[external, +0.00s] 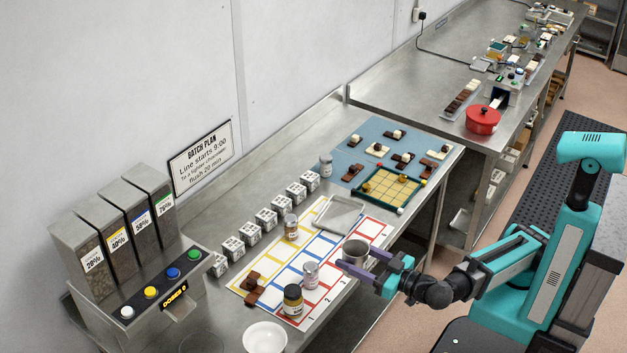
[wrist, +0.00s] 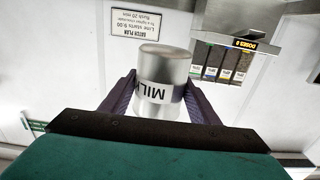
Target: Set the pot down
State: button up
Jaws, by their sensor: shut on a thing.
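The pot (external: 356,250) is a small grey metal cylinder. In the wrist view the pot (wrist: 163,75) appears upside down and carries a white band with dark letters reading "MIL", the rest cut off by its curve. My gripper (wrist: 160,88) is shut on it, with one purple finger on each side. In the external view my gripper (external: 358,262) reaches in from the right and holds the pot at the right edge of the coloured grid mat (external: 336,230). I cannot tell whether the pot's base touches the mat or hangs above it.
A grey tray (external: 339,214) lies just behind the pot. Dispensers (external: 120,230) stand left. White labelled cubes (external: 266,218) line the back.

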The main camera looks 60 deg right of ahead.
jog(key=s+a+r+n+g+y, duration=0.5)
jog(key=s+r, duration=0.1)
jog(key=s, duration=0.4)
jog(key=s+a+r+n+g+y, duration=0.5)
jog(key=s+r+y, duration=0.1)
jog(key=s, duration=0.5)
jog(key=s+a+r+n+g+y, duration=0.4)
jog(key=s+a+r+n+y, duration=0.1)
jog(key=s, duration=0.6)
jog(key=shift+r+n+g+y, duration=0.4)
jog(key=shift+r+y, duration=0.05)
jog(key=shift+y, duration=0.25)
jog(key=shift+w, duration=0.1)
jog(key=w+d+m+t+h, duration=0.1)
jog(key=w+d+m+t, duration=0.2)
jog(key=w, duration=0.9)
jog(key=w+d+m+t+h, duration=0.1)
jog(key=w+d+t, duration=0.3)
jog(key=w, duration=0.8)
jog(key=w+d+m+t+h, duration=0.3)
jog(key=w+d+m+h, duration=0.1)
jog(key=w+d, duration=1.2)
jog(key=shift+t, duration=0.3)
jog(key=shift+w+f, duration=0.1)
